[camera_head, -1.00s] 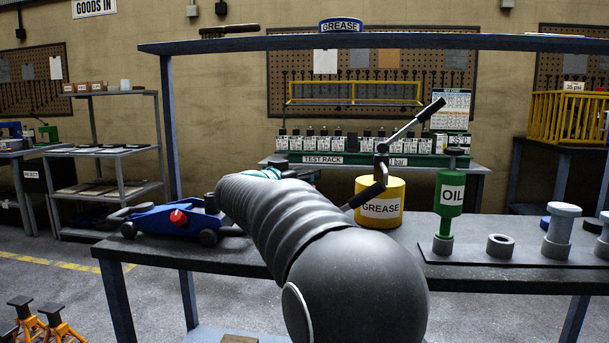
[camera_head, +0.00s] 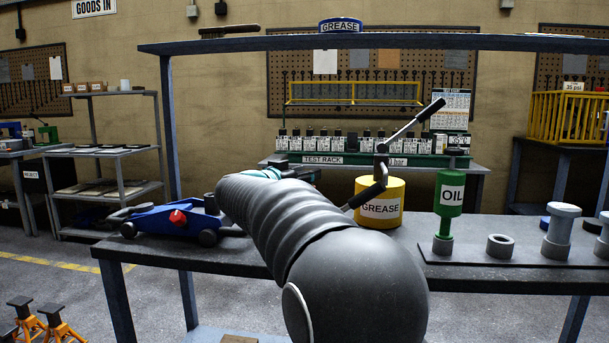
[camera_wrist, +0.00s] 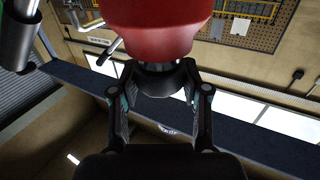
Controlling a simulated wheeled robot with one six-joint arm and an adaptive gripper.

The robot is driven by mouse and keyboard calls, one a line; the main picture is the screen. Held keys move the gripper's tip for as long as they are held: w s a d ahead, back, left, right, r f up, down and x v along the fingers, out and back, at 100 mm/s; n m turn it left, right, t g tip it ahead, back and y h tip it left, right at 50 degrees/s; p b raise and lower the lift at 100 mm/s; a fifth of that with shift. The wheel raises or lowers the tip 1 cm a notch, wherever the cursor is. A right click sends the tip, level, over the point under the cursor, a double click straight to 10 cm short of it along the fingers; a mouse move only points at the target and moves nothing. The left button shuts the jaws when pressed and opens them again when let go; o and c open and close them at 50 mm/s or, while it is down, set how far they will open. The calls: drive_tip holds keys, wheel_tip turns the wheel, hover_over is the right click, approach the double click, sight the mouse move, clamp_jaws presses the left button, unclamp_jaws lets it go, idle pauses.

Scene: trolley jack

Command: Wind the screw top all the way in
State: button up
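In the wrist view, which is upside down, a red body (camera_wrist: 158,25) fills the top middle. It ends in a dark round top (camera_wrist: 163,80), which I take for the screw top. My gripper (camera_wrist: 162,75) has one finger on each side of this dark top, close against it. Whether the pads press on it or leave a small gap is not clear. In the head view my arm covers the gripper, the red body and its top. A blue trolley jack (camera_head: 165,219) with a red knob sits left of my arm on the bench.
A grey ring (camera_head: 500,246) and spools stand further right. An overhead shelf (camera_head: 450,42) spans above. Orange stands (camera_head: 62,328) are on the floor.

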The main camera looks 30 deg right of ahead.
drive_tip(key=o, duration=0.4)
drive_tip(key=shift+s+r, duration=0.1)
drive_tip(key=shift+r, duration=0.1)
drive_tip(key=shift+f, duration=0.1)
drive_tip(key=shift+a, duration=0.1)
drive_tip(key=v, duration=1.2)
drive_tip(key=shift+f, duration=0.1)
